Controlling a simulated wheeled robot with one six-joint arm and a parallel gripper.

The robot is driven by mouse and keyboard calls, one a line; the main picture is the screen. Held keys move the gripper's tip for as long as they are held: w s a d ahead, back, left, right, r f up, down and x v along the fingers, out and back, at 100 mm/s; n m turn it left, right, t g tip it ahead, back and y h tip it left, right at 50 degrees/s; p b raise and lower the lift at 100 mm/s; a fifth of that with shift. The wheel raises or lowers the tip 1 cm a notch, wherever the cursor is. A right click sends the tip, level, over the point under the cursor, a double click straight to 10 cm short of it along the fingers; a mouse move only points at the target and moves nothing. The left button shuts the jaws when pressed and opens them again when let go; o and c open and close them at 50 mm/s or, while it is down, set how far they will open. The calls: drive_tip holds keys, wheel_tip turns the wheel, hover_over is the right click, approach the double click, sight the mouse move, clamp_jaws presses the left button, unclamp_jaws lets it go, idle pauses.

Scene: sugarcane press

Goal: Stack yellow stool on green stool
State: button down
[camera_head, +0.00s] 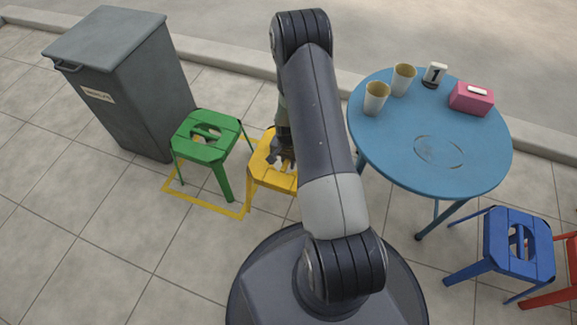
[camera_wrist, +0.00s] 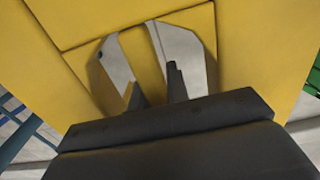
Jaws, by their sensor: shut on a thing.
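The green stool (camera_head: 207,137) stands upright on the tiles inside a yellow painted outline, left of my arm. The yellow stool (camera_head: 263,172) is just right of it, partly hidden behind my arm. My gripper (camera_head: 283,156) is at the yellow stool's seat. In the wrist view the yellow seat (camera_wrist: 80,30) fills most of the picture, and my gripper's fingers (camera_wrist: 155,90) reach into its handle slot, shut on the seat's bar. A bit of the green stool (camera_wrist: 311,82) shows at the right edge. I cannot tell whether the yellow stool's feet touch the ground.
A grey bin (camera_head: 130,85) stands behind the green stool. A round blue table (camera_head: 400,140) with cups (camera_head: 376,98), a number stand (camera_head: 433,75) and a pink tissue box (camera_head: 471,98) is at right. A blue stool (camera_head: 497,243) and a red stool (camera_head: 566,268) stand at lower right. The left floor is clear.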

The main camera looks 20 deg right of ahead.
wheel_tip(320, 180, up, 25)
drive_tip(key=p, duration=1.4)
drive_tip(key=shift+f+p, duration=0.15)
drive_tip(key=shift+p, duration=0.2)
